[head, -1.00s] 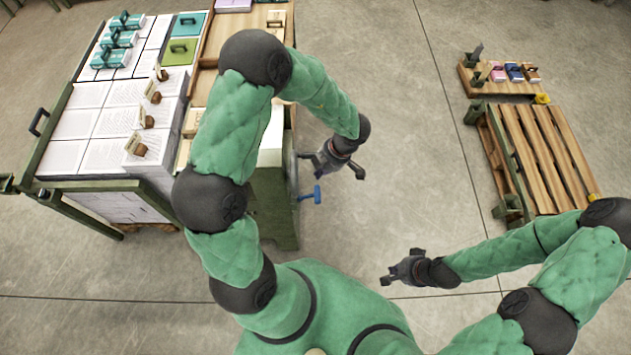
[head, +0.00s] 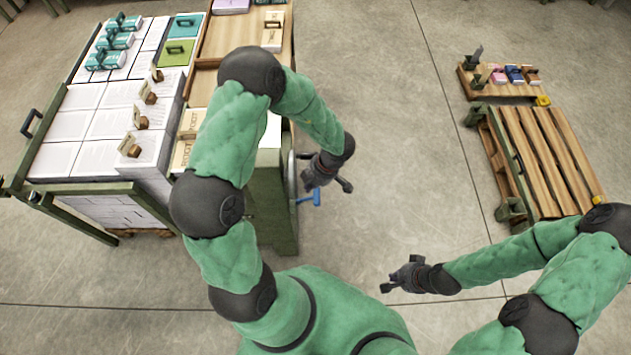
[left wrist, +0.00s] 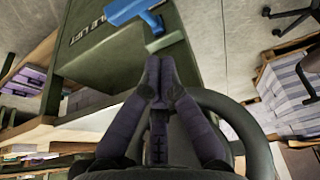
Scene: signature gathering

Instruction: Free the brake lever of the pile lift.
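The blue brake lever (head: 312,197) sticks out from the side of the green pile lift (head: 268,200), low beside my left gripper. In the left wrist view the blue lever (left wrist: 133,10) is at the top, beyond the fingertips, with a small grey-green block (left wrist: 166,42) beside it. My left gripper (head: 328,186) partly covers the lever in the head view. In the left wrist view its fingers (left wrist: 160,62) are together with nothing seen between them, apart from the lever. My right gripper (head: 398,274) hangs over bare floor; its finger gap is unclear.
A grey wheel rim (left wrist: 238,118) curves close beside my left fingers. Paper stacks (head: 95,125) with wooden stamps lie at the left. A wooden pallet (head: 545,155) and a small board (head: 500,85) with coloured blocks are at the right. The floor between is clear.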

